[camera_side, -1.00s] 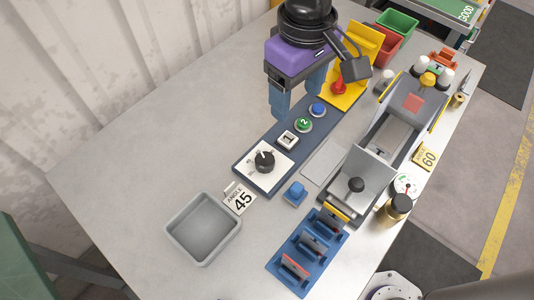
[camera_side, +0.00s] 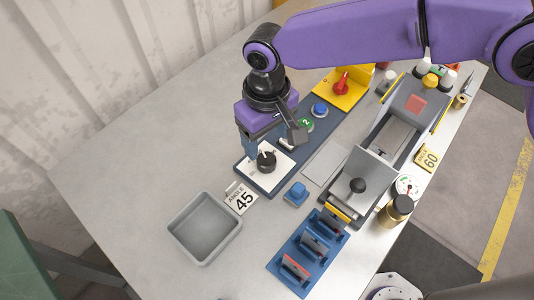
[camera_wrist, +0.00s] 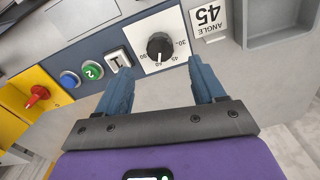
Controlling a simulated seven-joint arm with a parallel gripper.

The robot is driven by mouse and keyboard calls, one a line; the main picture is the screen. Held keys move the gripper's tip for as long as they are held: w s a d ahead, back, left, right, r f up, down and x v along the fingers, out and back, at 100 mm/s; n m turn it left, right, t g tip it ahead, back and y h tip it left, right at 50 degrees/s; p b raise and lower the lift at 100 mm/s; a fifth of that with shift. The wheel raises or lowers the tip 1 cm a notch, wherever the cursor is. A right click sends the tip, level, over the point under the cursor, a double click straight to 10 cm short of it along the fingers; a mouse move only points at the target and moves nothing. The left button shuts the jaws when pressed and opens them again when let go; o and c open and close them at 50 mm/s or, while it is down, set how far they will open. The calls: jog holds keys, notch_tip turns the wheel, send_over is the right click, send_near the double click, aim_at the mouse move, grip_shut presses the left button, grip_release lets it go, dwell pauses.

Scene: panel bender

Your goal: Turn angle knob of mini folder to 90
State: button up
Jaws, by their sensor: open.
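The angle knob (camera_side: 267,161) is a black round knob on a white dial plate (camera_side: 283,171) at the near end of a dark blue panel. In the wrist view the knob (camera_wrist: 159,45) stands ahead of my gripper, with dial marks around it; I cannot tell for sure which mark it points at. My gripper (camera_wrist: 160,78) is open and empty. Its two blue fingers are apart, with the knob beyond them and between their lines. In the side view my gripper stands just behind the knob, over the panel, and hides part of the plate.
A card reading ANGLE 45 (camera_side: 241,199) and a grey tray (camera_side: 205,226) lie beside the panel. Green (camera_wrist: 92,71) and blue (camera_wrist: 69,79) buttons, a white switch (camera_wrist: 118,60) and a red knob (camera_wrist: 37,94) on yellow are nearby. The folder (camera_side: 360,185) stands to the right.

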aim_at(267, 160)
notch_tip(267, 160, down, 8)
jog(key=shift+r, duration=0.25)
jog(key=c, duration=1.1)
